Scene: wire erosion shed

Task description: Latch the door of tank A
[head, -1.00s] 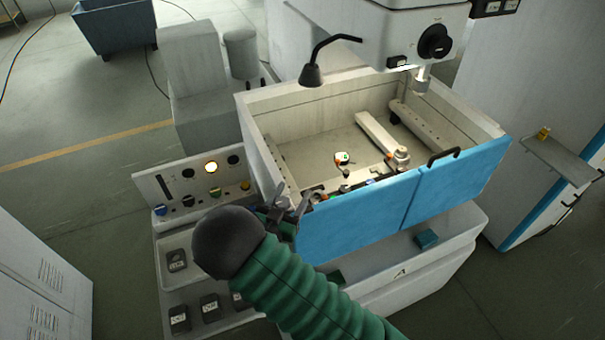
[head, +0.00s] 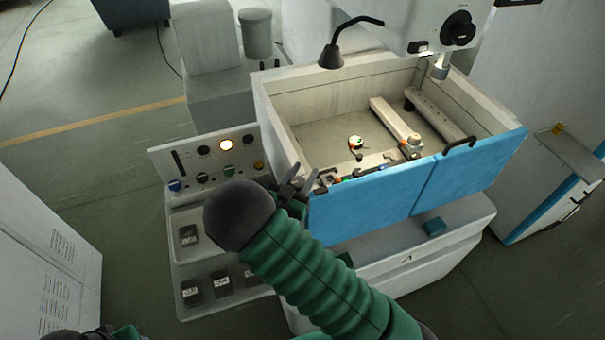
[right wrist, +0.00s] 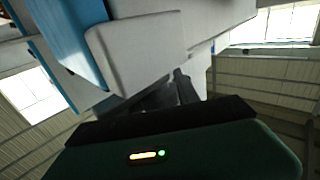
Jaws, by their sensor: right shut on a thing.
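The tank (head: 275,125) is an open-topped white box with a blue front door (head: 360,208) in the head view. The door stands upright against the tank's front, with a vertical seam and a black handle (head: 460,143) towards the right. My right gripper (head: 297,184) is at the door's upper left corner, shut on a small part there. The part is hidden by my dark wrist and fingers, so I cannot tell the latch's position. The right wrist view shows a dark finger (right wrist: 185,86) beneath white and blue surfaces (right wrist: 62,38). My left gripper is out of view.
A control panel (head: 205,160) with knobs and a lit lamp stands left of the tank. A white cabinet (head: 45,255) stands at left; floor between is clear.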

